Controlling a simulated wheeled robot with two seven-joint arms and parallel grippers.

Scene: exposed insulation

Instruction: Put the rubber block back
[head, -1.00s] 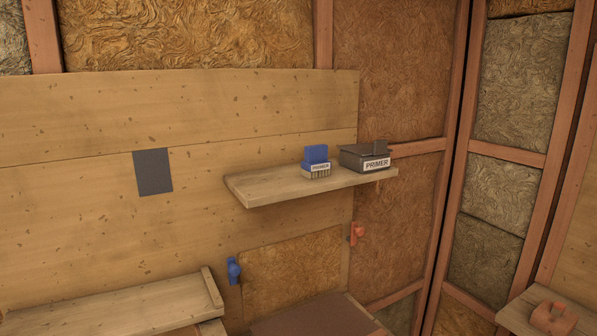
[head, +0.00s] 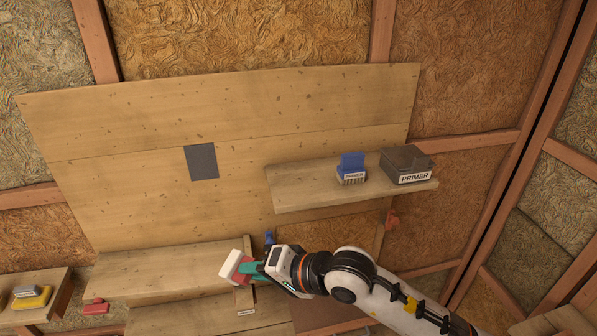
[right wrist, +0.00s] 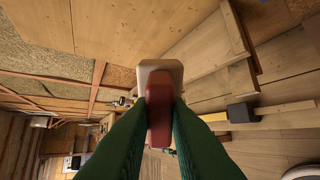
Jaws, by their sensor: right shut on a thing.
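My right gripper (head: 262,268) is shut on a block with a white body and a red grip (head: 232,266), held in front of the lower wooden shelf. In the right wrist view the fingers (right wrist: 160,118) close on its red part, with the pale body (right wrist: 160,70) beyond. I take this to be the rubber block, though its material cannot be told. My left gripper is out of view.
The upper shelf (head: 290,190) carries a blue brush-like item (head: 351,165) and a dark PRIMER box (head: 407,166). A grey and yellow block (head: 32,298) and a red item (head: 95,307) lie at the lower left. The lower shelf (head: 160,268) has bare room.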

